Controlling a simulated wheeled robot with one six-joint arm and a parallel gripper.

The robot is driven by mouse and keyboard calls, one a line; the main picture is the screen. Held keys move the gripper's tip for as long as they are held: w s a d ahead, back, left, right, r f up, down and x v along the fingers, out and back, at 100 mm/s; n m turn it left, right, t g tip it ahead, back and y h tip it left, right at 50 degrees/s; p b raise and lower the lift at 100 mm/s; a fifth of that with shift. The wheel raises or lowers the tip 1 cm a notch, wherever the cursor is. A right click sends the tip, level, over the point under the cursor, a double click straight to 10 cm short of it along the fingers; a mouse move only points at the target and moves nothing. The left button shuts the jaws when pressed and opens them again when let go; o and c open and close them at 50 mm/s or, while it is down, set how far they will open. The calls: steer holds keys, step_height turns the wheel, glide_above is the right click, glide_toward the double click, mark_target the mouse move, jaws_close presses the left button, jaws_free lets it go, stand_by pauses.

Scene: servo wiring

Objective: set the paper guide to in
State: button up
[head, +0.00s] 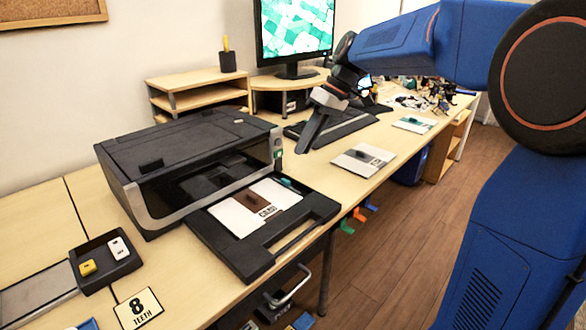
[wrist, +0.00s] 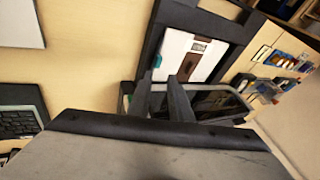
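The dark printer (head: 190,160) stands on the desk with its black paper tray (head: 235,262) pulled out in front. White paper with a brown band (head: 262,208) lies in the tray; the wrist view also shows the paper (wrist: 175,45). A small teal piece (head: 286,182) at the paper's edge, seen also in the wrist view (wrist: 156,62), looks like the paper guide; its exact setting is too small to tell. My gripper (head: 308,148) is above the desk to the right of the printer, apart from the tray. In the wrist view its two fingers (wrist: 164,78) are apart with nothing between them.
A dark keyboard (head: 345,128) lies behind my gripper, below the monitor (head: 296,30). A white card (head: 363,160) lies on the desk right of the tray. A small black bin (head: 128,262) with yellow and white pieces sits at lower left. The tray overhangs the desk's front edge.

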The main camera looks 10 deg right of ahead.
mark_target(286, 180)
steer(key=a+r+m+h, duration=0.1)
steer(key=a+r+h, duration=0.5)
steer(key=r, duration=0.3)
step_height(286, 180, down, 18)
steer(key=shift+s+d+r, duration=0.1)
steer(key=shift+s+d, duration=0.05)
stand_by(0.3)
